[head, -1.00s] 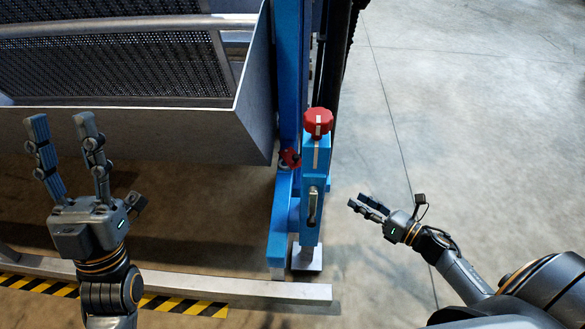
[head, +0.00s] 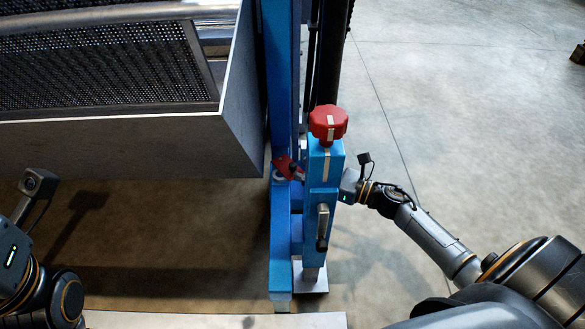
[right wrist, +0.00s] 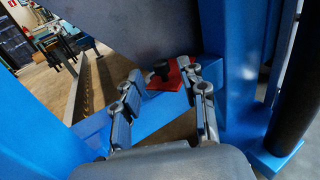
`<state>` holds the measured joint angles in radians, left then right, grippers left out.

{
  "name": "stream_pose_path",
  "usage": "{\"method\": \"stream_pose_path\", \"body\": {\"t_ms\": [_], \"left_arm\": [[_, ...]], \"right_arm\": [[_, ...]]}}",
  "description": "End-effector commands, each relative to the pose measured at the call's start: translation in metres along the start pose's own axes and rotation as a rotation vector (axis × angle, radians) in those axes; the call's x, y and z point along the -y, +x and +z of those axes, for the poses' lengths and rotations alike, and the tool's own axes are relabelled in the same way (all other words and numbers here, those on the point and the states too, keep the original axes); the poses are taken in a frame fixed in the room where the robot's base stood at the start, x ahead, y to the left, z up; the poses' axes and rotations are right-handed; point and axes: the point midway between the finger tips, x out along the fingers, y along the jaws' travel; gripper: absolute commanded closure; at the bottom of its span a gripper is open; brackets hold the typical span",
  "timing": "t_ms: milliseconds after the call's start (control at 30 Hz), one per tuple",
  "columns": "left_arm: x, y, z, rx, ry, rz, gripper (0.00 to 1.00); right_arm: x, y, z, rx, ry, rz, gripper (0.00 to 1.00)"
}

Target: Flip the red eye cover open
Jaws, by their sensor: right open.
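The red eye cover (head: 287,167) is a small red flap at the blue frame, left of the blue post with the red knob. In the right wrist view the red cover (right wrist: 172,77) lies just beyond and between my fingertips, with a dark round stud in front of part of it. My right gripper (right wrist: 162,80) is open and empty, its right fingertip close to the cover; I cannot tell if they touch. In the head view its fingers are hidden behind the blue post. My left gripper's body (head: 14,255) is at the left edge, its fingers out of view.
A grey metal trough (head: 130,148) with a mesh screen is at upper left. Open concrete floor is on the right.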

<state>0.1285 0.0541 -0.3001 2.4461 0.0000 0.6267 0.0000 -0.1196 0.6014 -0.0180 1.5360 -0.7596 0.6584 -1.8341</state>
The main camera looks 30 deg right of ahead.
Motion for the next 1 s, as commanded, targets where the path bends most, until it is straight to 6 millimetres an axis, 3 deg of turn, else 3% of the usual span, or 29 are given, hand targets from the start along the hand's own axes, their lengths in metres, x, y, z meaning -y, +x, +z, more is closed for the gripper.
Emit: {"method": "stream_pose_path", "body": {"t_ms": [100, 300, 667, 867, 1000], "left_arm": [[-0.001, 0.001, -0.002, -0.020, 0.002, 0.007, 0.60], [-0.002, 0.005, -0.004, -0.034, 0.005, 0.013, 0.60], [-0.002, 0.006, -0.004, -0.037, 0.005, 0.015, 0.60], [-0.002, 0.006, -0.004, -0.037, 0.005, 0.015, 0.60], [-0.002, 0.006, -0.004, -0.037, 0.004, 0.015, 0.60]], "right_arm": [[0.001, 0.022, -0.001, 0.002, -0.001, 0.000, 0.58], [0.000, 0.042, -0.001, 0.000, 0.001, -0.001, 0.58], [0.000, 0.046, 0.000, -0.001, 0.002, -0.002, 0.58], [0.000, 0.046, 0.000, 0.000, 0.002, -0.001, 0.99], [0.000, 0.046, 0.000, 0.000, 0.002, -0.001, 1.00]]}}
